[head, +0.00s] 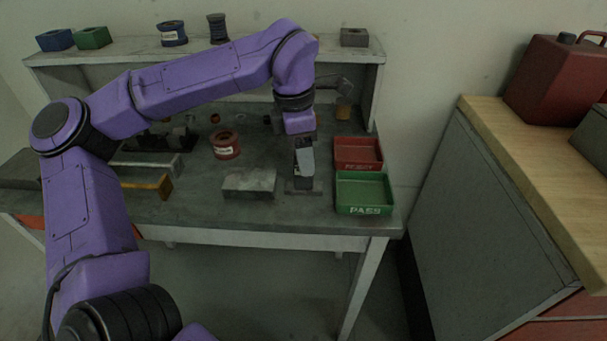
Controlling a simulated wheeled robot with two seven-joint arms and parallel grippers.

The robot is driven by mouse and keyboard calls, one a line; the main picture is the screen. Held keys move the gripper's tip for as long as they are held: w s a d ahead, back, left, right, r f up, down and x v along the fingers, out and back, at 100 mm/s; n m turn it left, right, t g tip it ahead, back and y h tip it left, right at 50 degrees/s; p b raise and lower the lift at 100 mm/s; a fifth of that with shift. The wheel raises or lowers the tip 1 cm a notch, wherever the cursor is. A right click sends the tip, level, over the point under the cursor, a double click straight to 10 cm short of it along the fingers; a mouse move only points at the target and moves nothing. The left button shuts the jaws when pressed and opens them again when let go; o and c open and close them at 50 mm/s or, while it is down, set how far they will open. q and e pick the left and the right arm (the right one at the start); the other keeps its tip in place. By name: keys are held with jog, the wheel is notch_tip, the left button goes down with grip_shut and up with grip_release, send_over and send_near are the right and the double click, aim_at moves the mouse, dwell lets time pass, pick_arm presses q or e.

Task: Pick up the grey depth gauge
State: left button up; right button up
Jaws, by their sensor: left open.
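The grey depth gauge (304,187) appears to stand on the bench at the right front, beside the green tray. Its flat dark grey base shows; its upper part is largely hidden by my left gripper. My purple left arm reaches over the bench from the left, and my left gripper (304,168) points down directly above the base. It is open. I cannot tell whether its fingers touch the gauge. My right gripper is not in view.
A red REJECT tray (358,153) and a green PASS tray (363,193) lie to the right. A grey block (249,184) lies left of the gauge, with a red spool (226,145) behind. A shelf (125,55) spans the back. A wooden-topped cabinet (520,170) stands at right.

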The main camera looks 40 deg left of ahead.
pick_arm(q)
grip_shut()
